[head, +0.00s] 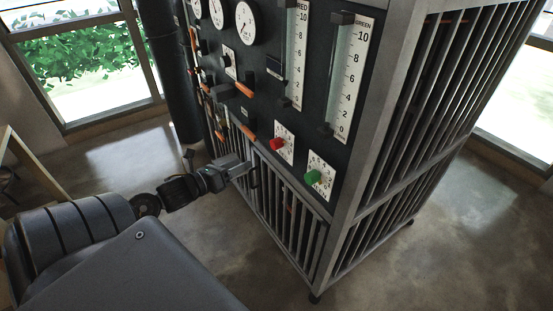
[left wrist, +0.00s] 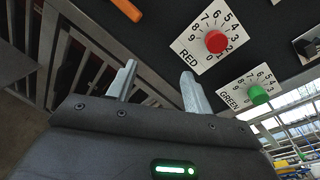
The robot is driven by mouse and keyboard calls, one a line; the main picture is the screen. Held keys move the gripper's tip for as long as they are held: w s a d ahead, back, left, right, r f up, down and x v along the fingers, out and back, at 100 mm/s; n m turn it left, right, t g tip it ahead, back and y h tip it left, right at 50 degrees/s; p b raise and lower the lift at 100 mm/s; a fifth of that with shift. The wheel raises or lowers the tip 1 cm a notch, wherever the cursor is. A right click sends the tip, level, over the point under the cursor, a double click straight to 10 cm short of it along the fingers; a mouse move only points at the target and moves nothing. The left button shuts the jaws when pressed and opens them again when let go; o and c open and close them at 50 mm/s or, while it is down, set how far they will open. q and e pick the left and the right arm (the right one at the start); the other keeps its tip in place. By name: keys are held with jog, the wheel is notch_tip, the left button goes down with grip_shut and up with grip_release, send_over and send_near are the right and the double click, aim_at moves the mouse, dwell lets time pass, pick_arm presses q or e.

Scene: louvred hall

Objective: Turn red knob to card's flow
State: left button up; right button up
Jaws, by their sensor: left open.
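The red knob (head: 277,144) sits on a white numbered dial plate (head: 285,150) on the dark panel. In the left wrist view the red knob (left wrist: 216,42) shows above the fingers, on a plate marked RED. My left gripper (head: 246,168) is in front of the panel, to the left of the red knob and lower, apart from it. Its two fingers (left wrist: 158,88) are spread with nothing between them. The red flow gauge (head: 294,55) is a tall scale above the knob; its exact reading is too small to tell. I see no card. My right gripper is not in view.
The green knob (head: 313,177) and its dial plate are close to the right of the red one. A green gauge (head: 350,75), round dials (head: 246,22) and orange handles (head: 245,89) are on the panel. Slatted doors (head: 290,205) are below. The floor at right is clear.

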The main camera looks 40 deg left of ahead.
aim_at(273, 145)
pick_arm(q)
jog(key=s+d+r+m+h+b, duration=0.1)
jog(key=s+d+r+m+h, duration=0.2)
jog(key=r+m, duration=0.35)
jog(key=shift+m+t, duration=0.25)
jog(key=shift+t, duration=0.05)
jog(key=p+x, duration=0.1)
jog(key=x, duration=0.9)
jog(key=shift+d, duration=0.2)
jog(key=shift+w+d+f, duration=0.15)
jog(key=shift+w+f, duration=0.05)
jog(key=shift+w, duration=0.3)
jog(key=shift+w+d+b, duration=0.1)
jog(key=shift+w+b, duration=0.1)
jog(key=shift+b, duration=0.1)
grip_shut()
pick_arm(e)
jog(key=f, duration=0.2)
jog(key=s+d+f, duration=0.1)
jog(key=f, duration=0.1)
